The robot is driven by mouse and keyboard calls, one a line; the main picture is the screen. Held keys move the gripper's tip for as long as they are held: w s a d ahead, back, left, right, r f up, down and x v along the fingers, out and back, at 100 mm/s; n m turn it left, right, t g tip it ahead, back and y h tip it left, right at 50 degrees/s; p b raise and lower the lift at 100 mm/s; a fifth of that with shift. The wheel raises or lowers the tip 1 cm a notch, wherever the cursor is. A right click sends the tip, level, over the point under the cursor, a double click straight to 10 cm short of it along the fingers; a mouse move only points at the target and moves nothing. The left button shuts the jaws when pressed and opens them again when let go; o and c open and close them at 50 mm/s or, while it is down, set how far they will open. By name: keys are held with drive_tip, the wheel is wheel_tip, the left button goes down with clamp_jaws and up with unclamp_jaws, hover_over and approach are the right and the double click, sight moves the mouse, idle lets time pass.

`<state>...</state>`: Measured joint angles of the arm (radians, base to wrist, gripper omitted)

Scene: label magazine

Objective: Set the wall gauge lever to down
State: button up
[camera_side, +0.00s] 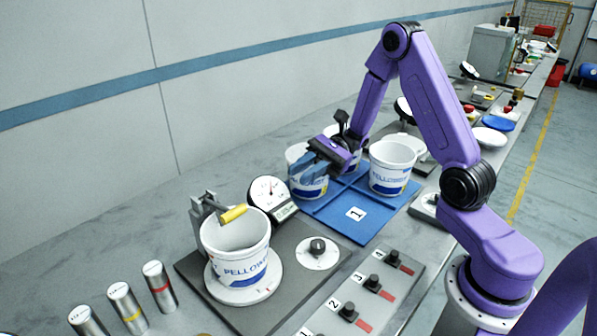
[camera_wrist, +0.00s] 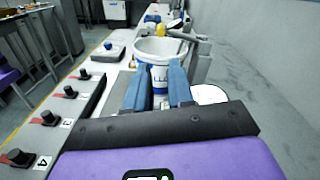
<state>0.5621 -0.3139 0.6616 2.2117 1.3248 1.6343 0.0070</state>
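The gauge (camera_side: 268,192) has a round white dial and stands on a dark base plate near the wall. A lever with a yellow handle (camera_side: 233,214) is on a grey bracket (camera_side: 196,212) beside it; the handle lies roughly level over a white bucket (camera_side: 236,258). The bracket also shows in the wrist view (camera_wrist: 203,58), right of the bucket (camera_wrist: 157,50). My gripper (camera_side: 300,168) is up and right of the lever, in front of the buckets on the blue tray. Its blue fingers (camera_wrist: 158,88) are apart with nothing seen between them, pointing toward the bucket and bracket.
A blue tray (camera_side: 340,222) marked 1 holds white buckets (camera_side: 392,168) under and beside my gripper. A knob (camera_side: 317,247) and a numbered switch panel (camera_side: 362,292) are in front. Metal cylinders (camera_side: 127,305) stand at lower left. The wall (camera_side: 90,160) runs along the back.

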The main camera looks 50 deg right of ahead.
drive_tip(key=a+r+n+g+h, duration=0.1)
drive_tip(key=a+n+g+h, duration=0.1)
drive_tip(key=n, duration=0.2)
drive_tip(key=s+a+r+n+g+h, duration=0.1)
drive_tip(key=a+n+g+h, duration=0.1)
drive_tip(key=n, duration=0.3)
drive_tip(key=a+r+n+g+h, duration=0.1)
drive_tip(key=a+n+g+h, duration=0.1)
drive_tip(key=a+n+g, duration=0.1)
drive_tip(key=shift+s+a+n+g, duration=0.25)
drive_tip(key=shift+n+g, duration=0.35)
drive_tip(key=shift+n, duration=0.4)
clamp_jaws()
wheel_tip(320, 180, up, 15)
drive_tip(key=n+t+h, duration=0.8)
drive_tip(key=n+h, duration=0.4)
drive_tip(key=n, duration=0.7)
hover_over(234, 209)
wheel_tip(234, 209, down, 14)
drive_tip(key=shift+r, duration=0.1)
